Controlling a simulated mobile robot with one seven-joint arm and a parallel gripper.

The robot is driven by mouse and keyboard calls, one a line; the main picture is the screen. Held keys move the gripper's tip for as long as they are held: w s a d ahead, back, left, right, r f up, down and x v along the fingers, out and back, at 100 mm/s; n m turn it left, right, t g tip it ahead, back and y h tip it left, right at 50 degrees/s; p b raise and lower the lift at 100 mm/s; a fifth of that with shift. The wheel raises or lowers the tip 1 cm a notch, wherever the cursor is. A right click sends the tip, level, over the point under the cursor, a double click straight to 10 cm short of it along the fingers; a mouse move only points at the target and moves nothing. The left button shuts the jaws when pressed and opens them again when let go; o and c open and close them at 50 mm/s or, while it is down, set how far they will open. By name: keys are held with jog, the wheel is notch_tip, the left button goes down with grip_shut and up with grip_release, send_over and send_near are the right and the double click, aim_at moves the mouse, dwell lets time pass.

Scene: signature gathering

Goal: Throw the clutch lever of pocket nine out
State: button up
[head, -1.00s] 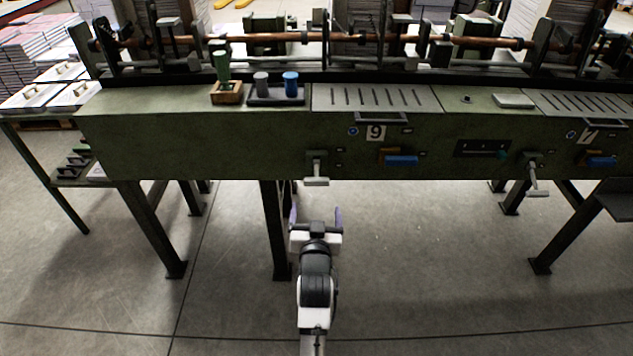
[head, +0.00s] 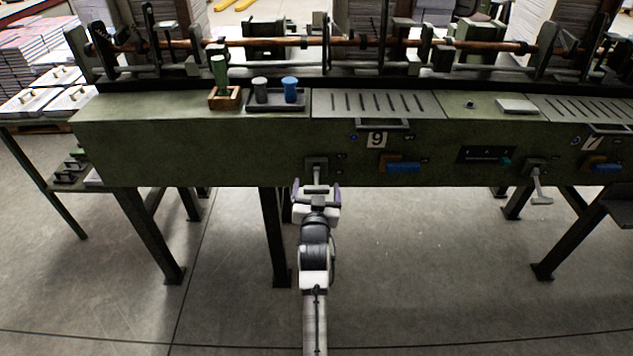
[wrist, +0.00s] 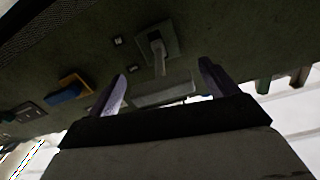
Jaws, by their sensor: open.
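The clutch lever (head: 317,174) of pocket nine is a grey T-shaped lever on a square plate, on the front of the green machine, left of and below the number 9 plate (head: 376,140). In the wrist view its stem (wrist: 159,60) sticks out from the plate and its wide crossbar lies between the fingers. My gripper (head: 316,188) is open and empty in front of the lever. In the wrist view my gripper (wrist: 163,74) has one purple finger on each side of the crossbar, with no clear contact. Part of the crossbar is hidden by my gripper in the head view.
A blue handle (head: 403,167) on an orange base sits to the lever's right. A second T-lever (head: 537,180) is further right. The machine's legs stand on either side below. The floor in front is clear.

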jog(key=shift+w, duration=1)
